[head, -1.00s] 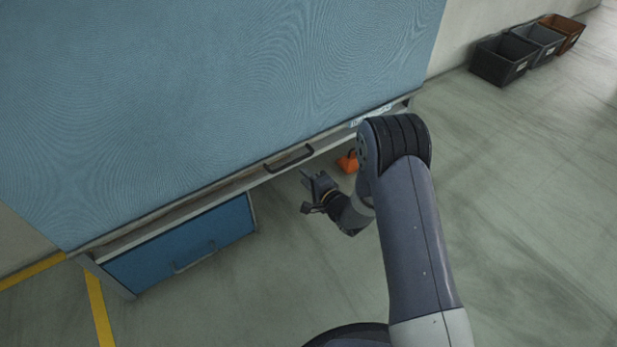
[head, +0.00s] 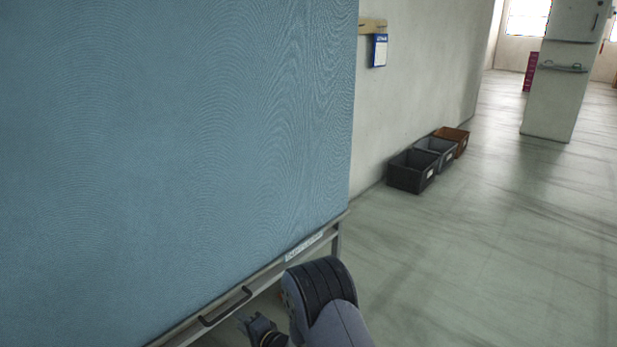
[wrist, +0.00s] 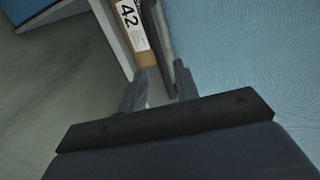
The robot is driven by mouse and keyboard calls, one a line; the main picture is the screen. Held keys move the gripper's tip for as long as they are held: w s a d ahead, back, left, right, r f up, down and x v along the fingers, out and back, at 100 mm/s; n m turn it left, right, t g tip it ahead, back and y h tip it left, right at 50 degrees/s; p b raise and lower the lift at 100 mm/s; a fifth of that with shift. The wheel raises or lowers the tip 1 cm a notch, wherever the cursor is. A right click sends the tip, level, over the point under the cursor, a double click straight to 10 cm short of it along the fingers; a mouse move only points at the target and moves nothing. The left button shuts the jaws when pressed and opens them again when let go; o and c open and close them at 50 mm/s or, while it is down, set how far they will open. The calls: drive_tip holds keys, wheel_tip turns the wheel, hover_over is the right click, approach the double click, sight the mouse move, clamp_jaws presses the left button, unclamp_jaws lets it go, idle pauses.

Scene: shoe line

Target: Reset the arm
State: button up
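My gripper (head: 260,328) is low in the head view, below the front edge of the blue-topped bench and just under its dark drawer handle (head: 226,307). In the wrist view my gripper (wrist: 160,88) shows two fingers apart, with nothing clearly held between them. A dark bar (wrist: 152,35), which looks like the handle, runs down close to the right finger. I cannot tell whether they touch. A brown strip with a white label reading 42 (wrist: 130,22) lies beyond the fingertips.
The large blue bench surface (head: 180,130) fills the left of the head view. Dark, grey and orange bins (head: 410,172) stand by the wall. A light cabinet (head: 562,85) stands farther back. The floor to the right (head: 500,240) is clear.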

sight(228, 311)
drive_tip(key=b+x, duration=0.2)
drive_tip(key=x, duration=0.6)
drive_tip(key=shift+r, duration=0.3)
